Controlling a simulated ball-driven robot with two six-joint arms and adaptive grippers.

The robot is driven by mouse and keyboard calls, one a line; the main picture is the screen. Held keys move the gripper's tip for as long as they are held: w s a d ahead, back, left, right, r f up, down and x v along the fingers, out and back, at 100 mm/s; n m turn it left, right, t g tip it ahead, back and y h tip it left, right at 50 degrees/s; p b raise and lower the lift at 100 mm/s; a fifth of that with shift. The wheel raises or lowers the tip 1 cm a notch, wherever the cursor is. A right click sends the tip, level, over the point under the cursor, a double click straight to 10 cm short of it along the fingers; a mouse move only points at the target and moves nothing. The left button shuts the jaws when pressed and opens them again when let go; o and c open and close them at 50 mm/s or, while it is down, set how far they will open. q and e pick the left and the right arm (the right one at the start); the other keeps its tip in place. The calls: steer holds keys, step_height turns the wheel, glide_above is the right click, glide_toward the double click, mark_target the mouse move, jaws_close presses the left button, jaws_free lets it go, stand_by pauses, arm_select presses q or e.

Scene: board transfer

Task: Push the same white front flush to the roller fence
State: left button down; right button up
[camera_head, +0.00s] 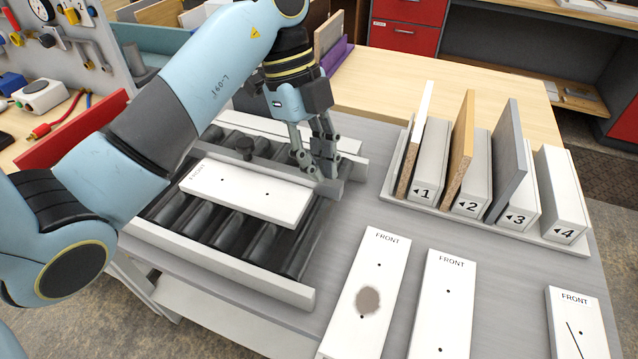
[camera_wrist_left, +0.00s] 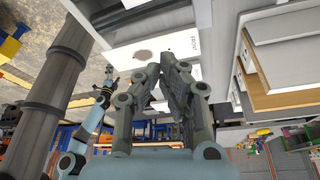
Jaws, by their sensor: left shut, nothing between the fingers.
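The white front (camera_head: 245,193), marked FRONT at its left end, lies flat on the dark rollers (camera_head: 190,228). The grey roller fence (camera_head: 205,143), with a black knob, runs along its far side. A dark strip shows between them at the left; at the right I cannot tell whether they touch. My left gripper (camera_head: 322,178) points down, shut and empty, at the fence's right end by the front's far right corner. Whether it touches either is unclear. It also shows shut in the left wrist view (camera_wrist_left: 168,72). My right gripper (camera_wrist_left: 108,82) appears small there, its fingers unclear.
White boards marked FRONT, one with a grey-brown stain (camera_head: 368,300), lie on the grey bench (camera_head: 335,235) at front right. A numbered rack (camera_head: 400,200) holds upright panels behind them.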

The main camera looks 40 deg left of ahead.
arm_select(q)
steer(key=b, duration=0.3)
glide_above(319, 218)
steer(key=d, duration=0.1)
step_height(319, 218, down, 4)
steer(key=shift+s+f, duration=0.1)
steer(key=shift+s, duration=0.05)
steer(key=f, duration=0.2)
steer(key=a+f+p, duration=0.1)
steer(key=f, duration=0.2)
steer(key=shift+a, duration=0.1)
steer(key=shift+a+p, duration=0.3)
steer(key=shift+a, duration=0.2)
steer(key=shift+w, duration=0.2)
